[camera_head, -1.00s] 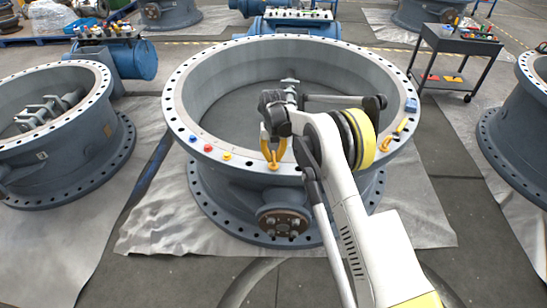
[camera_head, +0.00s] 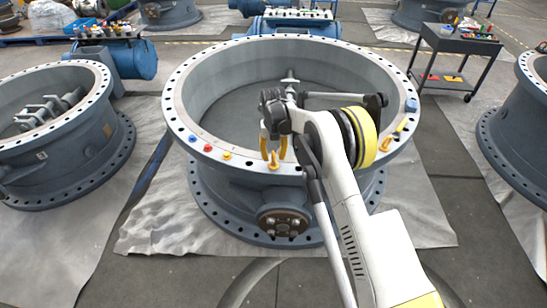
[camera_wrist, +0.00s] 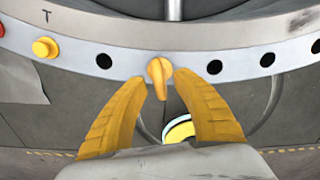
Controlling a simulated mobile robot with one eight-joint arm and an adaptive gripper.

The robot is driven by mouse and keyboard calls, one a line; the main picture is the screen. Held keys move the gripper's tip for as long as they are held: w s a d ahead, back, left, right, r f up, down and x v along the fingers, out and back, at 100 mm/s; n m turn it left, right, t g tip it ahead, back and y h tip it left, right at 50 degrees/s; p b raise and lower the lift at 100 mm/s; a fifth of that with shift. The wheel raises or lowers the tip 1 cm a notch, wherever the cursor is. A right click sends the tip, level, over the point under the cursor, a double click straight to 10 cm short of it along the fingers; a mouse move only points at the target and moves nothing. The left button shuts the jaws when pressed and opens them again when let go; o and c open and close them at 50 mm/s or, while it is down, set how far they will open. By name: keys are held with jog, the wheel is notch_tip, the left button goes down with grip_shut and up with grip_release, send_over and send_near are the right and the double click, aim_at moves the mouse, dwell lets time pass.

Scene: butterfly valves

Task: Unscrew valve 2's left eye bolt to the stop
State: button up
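Valve 2 appears to be the large grey-blue ring body (camera_head: 200,105) in the middle of the head view. Its yellow left eye bolt (camera_head: 273,166) stands on the near flange, and it also shows in the wrist view (camera_wrist: 159,72), turned nearly edge-on. My gripper (camera_head: 275,157) is at this bolt. In the wrist view my gripper's yellow fingertips (camera_wrist: 161,79) are on either side of the bolt, with a small gap at each side. The gripper is open. The bolt's thread is hidden. A second yellow eye bolt (camera_head: 401,126) is on the right flange.
Blue (camera_head: 193,137), red (camera_head: 208,148) and yellow (camera_head: 227,156) buttons sit on the flange left of the bolt. A shaft (camera_head: 290,77) crosses the valve's inside. A tool cart (camera_head: 458,45) stands back right.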

aim_at(274, 154)
notch_tip(274, 154, up, 11)
dwell(0.3)
